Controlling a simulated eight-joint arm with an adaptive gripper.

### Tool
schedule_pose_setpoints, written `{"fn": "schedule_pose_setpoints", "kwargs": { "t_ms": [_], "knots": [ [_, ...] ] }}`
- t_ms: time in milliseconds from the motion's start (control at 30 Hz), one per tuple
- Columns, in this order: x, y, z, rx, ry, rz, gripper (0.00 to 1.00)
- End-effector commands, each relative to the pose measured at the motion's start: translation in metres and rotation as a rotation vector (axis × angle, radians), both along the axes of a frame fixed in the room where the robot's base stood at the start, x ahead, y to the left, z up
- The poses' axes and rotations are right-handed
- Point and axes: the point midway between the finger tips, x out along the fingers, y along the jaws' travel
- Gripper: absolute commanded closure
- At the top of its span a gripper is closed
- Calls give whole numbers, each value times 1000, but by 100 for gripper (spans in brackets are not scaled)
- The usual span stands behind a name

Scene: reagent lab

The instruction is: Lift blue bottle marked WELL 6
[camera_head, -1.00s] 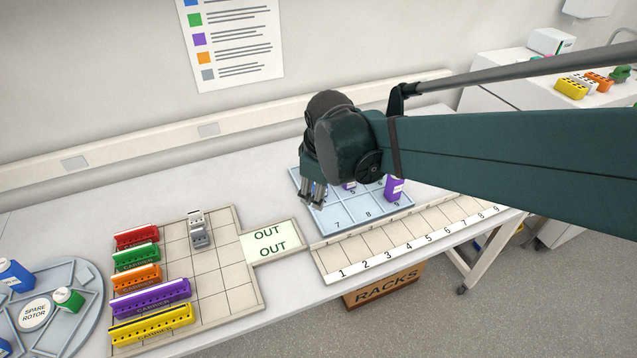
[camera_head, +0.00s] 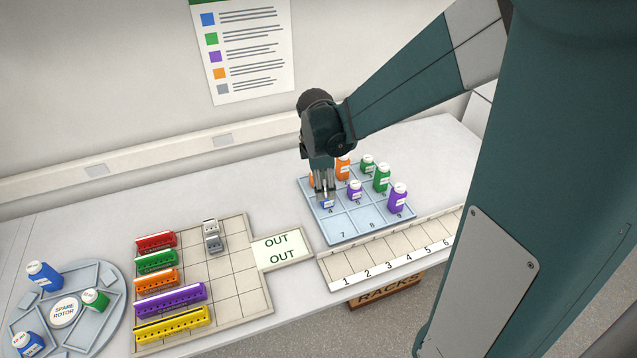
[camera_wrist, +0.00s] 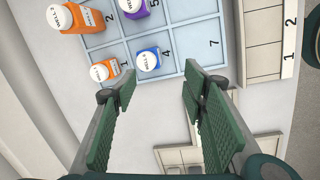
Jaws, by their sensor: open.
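A blue bottle (camera_head: 328,204) with a white cap stands in cell 4 of the pale blue tray (camera_head: 349,229), partly hidden by my gripper. It also shows in the wrist view (camera_wrist: 149,62); the number on its cap is too small to read. My gripper (camera_head: 323,190) is pointed down just above and at this bottle in the head view. In the wrist view my gripper (camera_wrist: 160,85) is open and empty, with the bottle beyond its fingertips. Other blue bottles (camera_head: 43,276), (camera_head: 28,343) stand on the round rotor tray at the left; their marks are unreadable.
Orange (camera_head: 343,169), green (camera_head: 381,178) and purple (camera_head: 398,197) bottles stand close by in the tray. Cells 7 and 8 are empty. A numbered rack strip (camera_head: 385,262) lies in front. Coloured carriers (camera_head: 171,298) sit on a grid board to the left.

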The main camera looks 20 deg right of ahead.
Motion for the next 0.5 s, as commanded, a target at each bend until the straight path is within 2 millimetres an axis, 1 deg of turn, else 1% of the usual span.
{"fn": "schedule_pose_setpoints", "kwargs": {
  "t_ms": [33,200,500],
  "knots": [
    [6,-2,1,-5,13,23,57],
    [17,-6,-9,-18,66,114,57],
    [28,-12,-24,-31,129,222,57]
  ]
}}
